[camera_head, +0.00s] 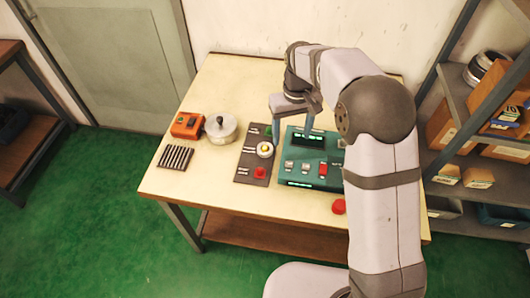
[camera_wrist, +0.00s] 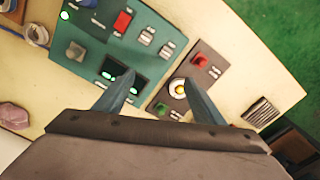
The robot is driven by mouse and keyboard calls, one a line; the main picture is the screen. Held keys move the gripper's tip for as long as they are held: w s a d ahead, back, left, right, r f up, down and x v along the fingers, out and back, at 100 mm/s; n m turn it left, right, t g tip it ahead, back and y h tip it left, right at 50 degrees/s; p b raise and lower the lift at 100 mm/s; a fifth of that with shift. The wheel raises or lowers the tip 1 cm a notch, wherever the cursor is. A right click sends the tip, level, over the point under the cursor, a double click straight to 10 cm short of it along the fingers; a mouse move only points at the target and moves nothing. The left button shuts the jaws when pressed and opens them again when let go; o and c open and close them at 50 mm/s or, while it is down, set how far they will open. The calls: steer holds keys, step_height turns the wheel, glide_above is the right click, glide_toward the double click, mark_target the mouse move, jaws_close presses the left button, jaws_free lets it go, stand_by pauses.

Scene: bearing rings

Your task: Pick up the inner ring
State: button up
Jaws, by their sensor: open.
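A small white ring with a yellow centre (camera_head: 265,149) sits on a dark panel (camera_head: 244,172) between a green and a red piece; it also shows in the wrist view (camera_wrist: 178,88). I cannot tell for sure whether it is the inner ring. My gripper (camera_head: 292,131) is open and empty above the table, by the dark panel and a teal device. In the wrist view my gripper (camera_wrist: 160,78) has its two fingers apart, with the right finger close beside the white ring in the picture. I cannot tell the height between them.
The teal device (camera_head: 300,172) with displays and switches stands right of the panel. A round metal pot (camera_head: 221,129), an orange box (camera_head: 187,125) and a dark slatted block (camera_head: 175,157) are at the left. A red knob (camera_head: 339,207) lies near the front. The table's front left is clear.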

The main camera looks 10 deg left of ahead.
steer(key=n+b, duration=0.1)
steer(key=n, duration=0.1)
glide_above(265, 147)
step_height(265, 147, down, 4)
steer(key=shift+f+p, duration=1.45)
steer(key=shift+f, duration=2.2)
steer(key=c, duration=1.3)
steer(key=shift+w+r, duration=0.1)
steer(key=shift+r, duration=0.05)
